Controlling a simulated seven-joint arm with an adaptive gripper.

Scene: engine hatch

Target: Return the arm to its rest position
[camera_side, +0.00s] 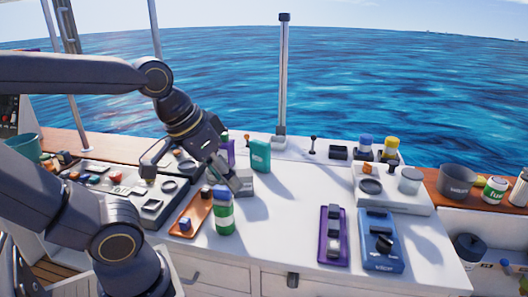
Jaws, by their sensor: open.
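My gripper (192,170) hangs at the end of my arm over the left half of the white hatch top (290,222). Its fingers are spread wide and I see nothing between them. One finger is above the panel at the left, the other close to a small grey box (244,184); I cannot tell whether it touches the box. My arm is bent, reaching in from the left with the gripper pointing down.
A purple tray (323,250) and a blue tray (382,258) lie front right. The white top's middle is mostly clear.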

